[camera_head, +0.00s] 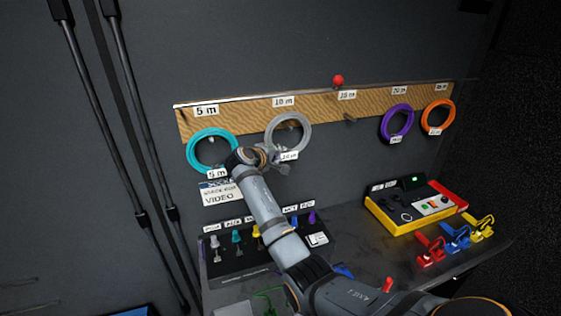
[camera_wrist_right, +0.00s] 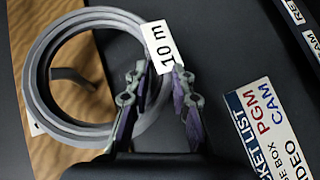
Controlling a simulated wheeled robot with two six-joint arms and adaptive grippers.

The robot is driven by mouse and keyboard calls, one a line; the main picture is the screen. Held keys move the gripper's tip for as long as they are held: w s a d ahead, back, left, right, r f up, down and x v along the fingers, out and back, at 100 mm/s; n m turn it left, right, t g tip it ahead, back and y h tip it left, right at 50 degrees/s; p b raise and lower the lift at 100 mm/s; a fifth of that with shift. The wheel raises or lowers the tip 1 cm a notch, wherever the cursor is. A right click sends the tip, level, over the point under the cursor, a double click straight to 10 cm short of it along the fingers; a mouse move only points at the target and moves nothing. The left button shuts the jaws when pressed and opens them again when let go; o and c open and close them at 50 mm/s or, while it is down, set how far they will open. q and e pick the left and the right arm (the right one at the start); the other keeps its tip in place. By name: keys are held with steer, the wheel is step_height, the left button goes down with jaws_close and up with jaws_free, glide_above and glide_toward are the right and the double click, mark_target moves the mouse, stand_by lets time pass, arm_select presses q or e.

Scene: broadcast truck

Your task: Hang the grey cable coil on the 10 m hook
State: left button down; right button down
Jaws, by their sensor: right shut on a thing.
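The grey cable coil (camera_head: 309,132) is upright in front of the board, below the 10 m sign (camera_head: 283,102). My right gripper (camera_head: 278,162) is at its lower edge, shut on the coil by its white 10 m tag (camera_head: 289,156). In the right wrist view the gripper (camera_wrist_right: 160,85) has its fingers either side of the tag (camera_wrist_right: 159,46), and the coil (camera_wrist_right: 38,85) extends to the left. The 10 m hook (camera_wrist_right: 75,76) shows inside the coil's opening. I cannot tell whether the coil touches or rests on it. My left gripper is not in view.
A teal coil (camera_head: 190,150) hangs at 5 m; purple (camera_head: 411,122) and orange (camera_head: 453,115) coils hang at right. Another hook (camera_head: 351,119) is bare. Below are a video sign (camera_head: 219,194), connector panel (camera_head: 240,260) and yellow-red console (camera_head: 410,225) on the desk.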

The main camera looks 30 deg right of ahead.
steer(key=shift+w+d+f+b, duration=0.2)
steer(key=shift+w+f+b, duration=0.3)
steer(key=shift+f, duration=0.1)
steer(key=shift+w+f, duration=0.2)
steer(key=shift+f, duration=0.25)
steer(key=c, duration=1.1)
jaws_free()
steer(key=shift+s, duration=0.1)
steer(key=v, duration=1.2)
steer(key=shift+f, duration=0.1)
